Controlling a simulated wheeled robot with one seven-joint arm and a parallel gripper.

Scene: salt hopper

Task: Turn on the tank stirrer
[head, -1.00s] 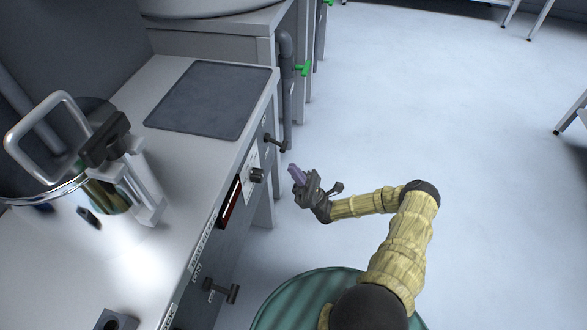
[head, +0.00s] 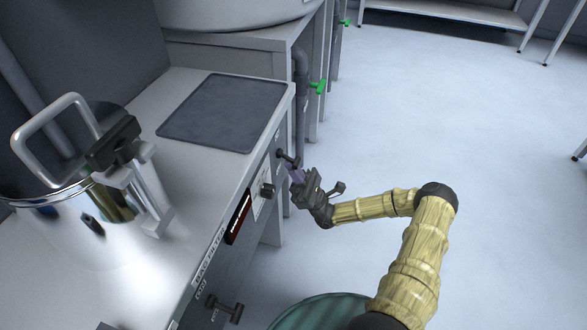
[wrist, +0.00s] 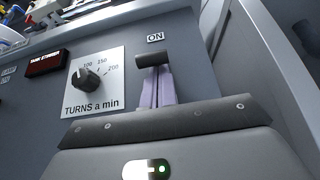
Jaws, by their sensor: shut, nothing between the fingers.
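The tank stirrer panel is on the front of the grey bench. In the wrist view it has a red-lit TANK STIRRER sign (wrist: 47,63), a black dial (wrist: 86,79) marked TURNS a min, and a dark lever handle (wrist: 152,60) just below an ON label (wrist: 155,37). In the head view the lever (head: 286,157) sticks out near the bench's far front corner. My gripper (head: 297,175) is shut and empty, its purple fingers pointing at the lever. In the wrist view the fingertips (wrist: 155,80) are right below the handle; I cannot tell whether they touch it.
The dial knob (head: 267,190) juts out close to my gripper. A second lever (head: 225,308) sits lower along the bench front. A metal pot (head: 75,225) stands on the bench. Grey pipe (head: 301,90) with a green valve (head: 318,87) is beyond.

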